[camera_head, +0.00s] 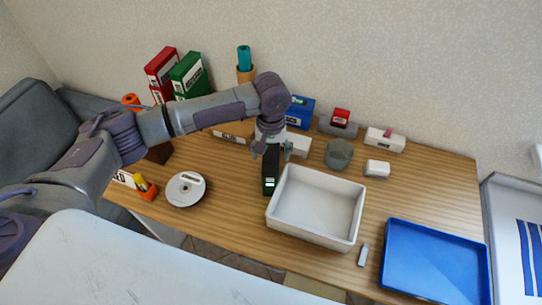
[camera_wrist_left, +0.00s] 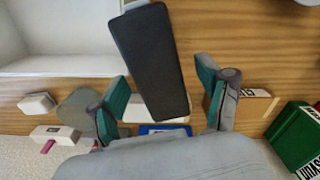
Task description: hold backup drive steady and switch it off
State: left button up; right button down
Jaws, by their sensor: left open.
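A tall black box with a small green front patch, which looks like the backup drive (camera_head: 270,173), stands on the wooden desk just left of the white bin. It shows as a dark slab in the left wrist view (camera_wrist_left: 150,60). My left gripper (camera_head: 271,150) is open above and around its upper end in the head view. In the left wrist view my left gripper's green-padded fingers (camera_wrist_left: 162,88) lie on either side of the slab, with a gap at least on the right. The switch cannot be made out. My right gripper is not in view.
An empty white bin (camera_head: 313,238) is close to the right of the drive, and a blue tray (camera_head: 436,293) lies further right. A round white disc-like device (camera_head: 186,189) sits at left. Red and green binders (camera_head: 188,74) and small boxes line the back.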

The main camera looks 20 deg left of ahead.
pick_arm(q)
jog(key=shift+f, duration=1.65)
jog(key=shift+s, duration=0.15)
jog(key=c, duration=1.4)
jog(key=shift+f, duration=0.1)
jog(key=shift+c, duration=0.2)
